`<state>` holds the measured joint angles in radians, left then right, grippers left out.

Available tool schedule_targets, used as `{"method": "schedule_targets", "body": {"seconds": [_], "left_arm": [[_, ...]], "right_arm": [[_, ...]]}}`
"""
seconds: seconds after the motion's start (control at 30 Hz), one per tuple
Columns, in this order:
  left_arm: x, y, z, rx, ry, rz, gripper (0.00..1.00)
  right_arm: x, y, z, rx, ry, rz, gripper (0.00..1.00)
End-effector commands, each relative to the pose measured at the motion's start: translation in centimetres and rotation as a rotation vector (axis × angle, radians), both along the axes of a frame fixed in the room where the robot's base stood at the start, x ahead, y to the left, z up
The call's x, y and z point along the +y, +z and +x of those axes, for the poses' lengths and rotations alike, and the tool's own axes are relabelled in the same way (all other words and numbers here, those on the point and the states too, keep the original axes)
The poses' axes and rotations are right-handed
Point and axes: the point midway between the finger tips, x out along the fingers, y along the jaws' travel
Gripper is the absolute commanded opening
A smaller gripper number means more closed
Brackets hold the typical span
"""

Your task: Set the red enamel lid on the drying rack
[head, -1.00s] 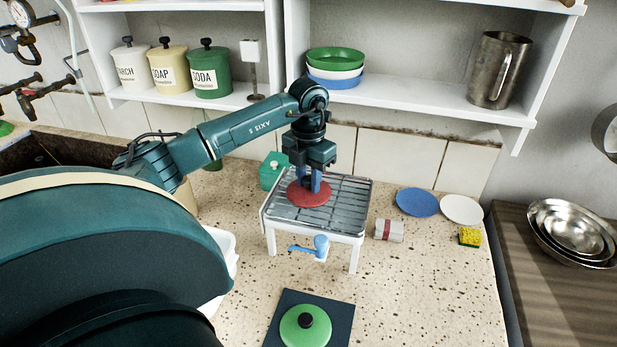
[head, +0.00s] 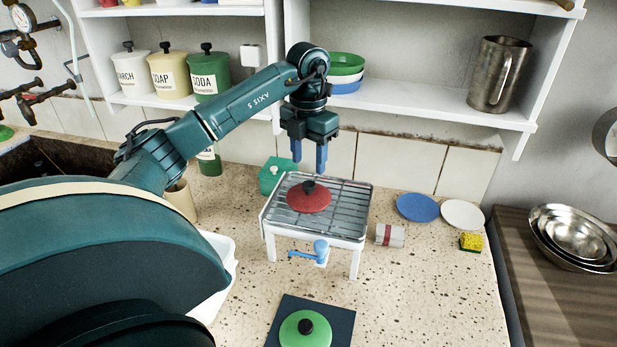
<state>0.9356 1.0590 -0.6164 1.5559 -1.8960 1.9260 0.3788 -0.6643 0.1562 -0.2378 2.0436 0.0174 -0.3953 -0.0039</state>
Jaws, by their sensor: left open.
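The red enamel lid (head: 320,200) lies flat on the wire top of the drying rack (head: 348,213), towards its left side, with its black knob up. The rack stands on white legs on the speckled counter. My left gripper (head: 309,170) is open and empty above the lid, its two blue fingers pointing down, clear of the knob. My right gripper does not show.
A green lid (head: 292,332) lies on a dark mat in front. A rolled cloth (head: 390,235), blue plate (head: 417,207), white plate (head: 462,214) and sponge (head: 470,242) are right of the rack. A green box (head: 273,176) stands behind it. The shelf (head: 420,100) hangs above.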

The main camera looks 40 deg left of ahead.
Motion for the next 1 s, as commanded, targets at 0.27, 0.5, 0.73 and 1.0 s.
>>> {"method": "schedule_targets", "body": {"seconds": [0.27,0.5,0.73,1.0], "left_arm": [[0.0,4.6,0.0,-0.001,0.001,0.001,0.48],[0.0,5.1,-0.1,0.002,0.001,0.0,0.48],[0.0,5.0,0.0,0.002,0.001,0.0,0.48],[0.0,5.0,0.0,0.001,0.0,0.0,0.48]], "right_arm": [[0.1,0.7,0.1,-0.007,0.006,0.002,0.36],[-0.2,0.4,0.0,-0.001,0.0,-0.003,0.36],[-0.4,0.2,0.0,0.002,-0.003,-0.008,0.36],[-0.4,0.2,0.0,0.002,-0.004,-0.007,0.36]]}}
